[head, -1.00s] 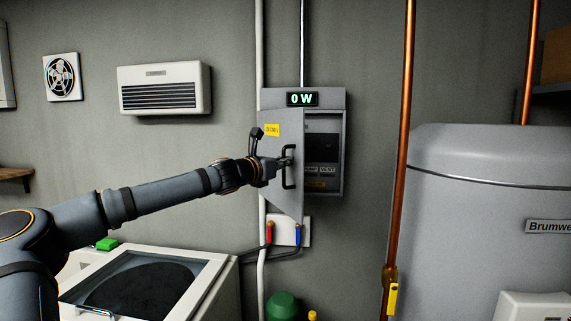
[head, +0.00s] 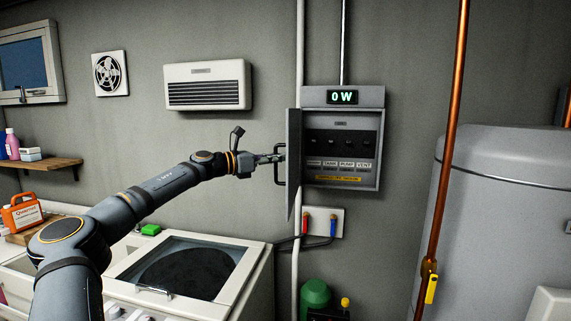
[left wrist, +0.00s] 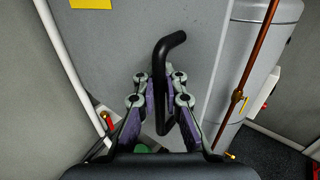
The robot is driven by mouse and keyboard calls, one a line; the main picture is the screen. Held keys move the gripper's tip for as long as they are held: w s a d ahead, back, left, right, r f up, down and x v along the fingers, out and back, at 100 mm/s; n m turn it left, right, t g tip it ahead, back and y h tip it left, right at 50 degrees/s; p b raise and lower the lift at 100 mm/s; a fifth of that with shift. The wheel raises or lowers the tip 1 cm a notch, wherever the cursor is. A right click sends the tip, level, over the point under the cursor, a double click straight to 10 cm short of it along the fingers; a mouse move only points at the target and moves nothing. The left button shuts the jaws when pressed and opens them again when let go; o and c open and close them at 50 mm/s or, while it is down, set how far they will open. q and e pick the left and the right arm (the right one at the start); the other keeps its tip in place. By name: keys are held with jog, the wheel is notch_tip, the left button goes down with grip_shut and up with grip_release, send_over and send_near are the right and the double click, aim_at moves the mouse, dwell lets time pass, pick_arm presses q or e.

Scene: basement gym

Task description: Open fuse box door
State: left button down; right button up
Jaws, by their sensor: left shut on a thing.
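The grey fuse box (head: 340,96) hangs on the wall in the head view, with a green "0 W" display on top. Its door (head: 294,150) stands swung out to the left, seen nearly edge-on. Inside, a row of dark switches (head: 340,144) shows above white labels. My left gripper (head: 275,158) is shut on the black door handle (head: 280,168). In the left wrist view, the fingers of the gripper (left wrist: 160,100) sit on both sides of the handle (left wrist: 168,45), in front of the door's grey face (left wrist: 120,50). My right gripper is not in view.
A white top-lidded machine (head: 255,262) stands below left. Red and blue connectors (head: 320,222) sit on a plate under the fuse box. A copper pipe (head: 446,140) and a grey tank (head: 500,200) are to the right. A green object (head: 315,295) is below.

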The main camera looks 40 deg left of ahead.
pick_arm(q)
jog(key=shift+d+f, duration=0.15)
jog(key=shift+f, duration=0.1)
jog(key=shift+w+d, duration=0.1)
jog(key=shift+d, duration=0.05)
jog(key=shift+f, duration=0.1)
jog(key=c, duration=1.7)
grip_release()
jog(key=shift+c, duration=0.2)
jog(key=shift+o, duration=0.2)
jog(key=shift+s+r, duration=0.2)
jog(key=shift+s, duration=0.1)
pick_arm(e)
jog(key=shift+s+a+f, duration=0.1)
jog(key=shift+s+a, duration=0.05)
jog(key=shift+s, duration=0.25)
